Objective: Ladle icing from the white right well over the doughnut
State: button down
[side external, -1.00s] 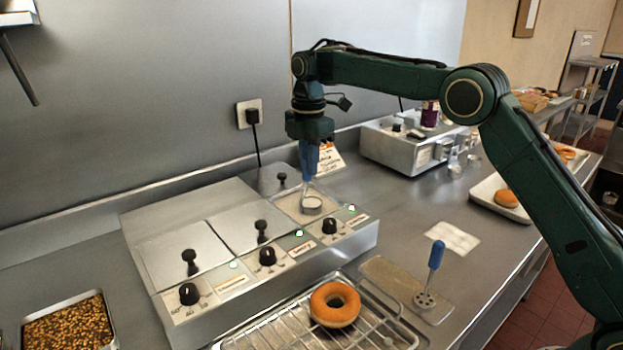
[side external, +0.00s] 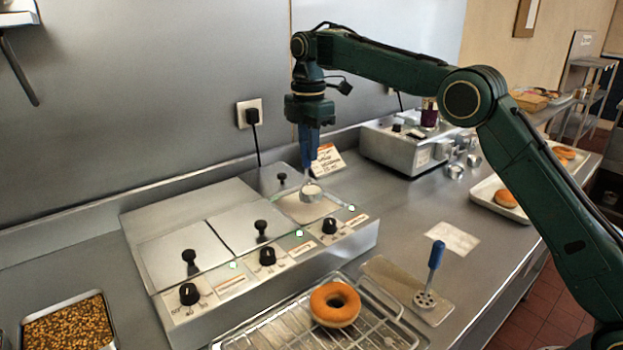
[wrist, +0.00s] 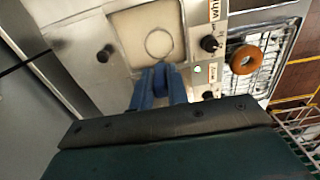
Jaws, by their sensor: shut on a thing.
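My gripper (side external: 309,140) is shut on the blue handle of a ladle, whose metal bowl (side external: 311,193) hangs over the open right well (side external: 322,208) of the steel warmer. In the wrist view my blue fingers (wrist: 158,85) point at the cream-coloured icing (wrist: 135,35), and the ladle's bowl shows as a round outline (wrist: 159,43) over it. I cannot tell how full the bowl is. The doughnut (side external: 335,304) lies plain brown on a wire rack (side external: 270,332) in front of the warmer; it also shows in the wrist view (wrist: 246,60).
The other wells have lids (side external: 185,257) with black knobs. A blue-handled perforated tool (side external: 430,275) stands on a plate right of the rack. A tray of nuts (side external: 68,332) is at the left. A second appliance (side external: 405,146) and a doughnut tray (side external: 497,193) stand at the right.

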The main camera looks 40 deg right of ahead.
jog(key=shift+r, duration=0.75)
dwell(0.6)
jog(key=shift+a, duration=0.15)
jog(key=s+a+m, duration=1.6)
jog(key=s+m, duration=0.3)
jog(key=m, duration=0.2)
jog(key=shift+s+a+f+m, duration=0.15)
jog(key=shift+s+f+m, duration=0.2)
jog(key=shift+m, duration=0.05)
jog(key=shift+f, duration=1.5)
dwell(0.3)
jog(key=shift+s+d, duration=0.2)
jog(key=shift+d, duration=0.1)
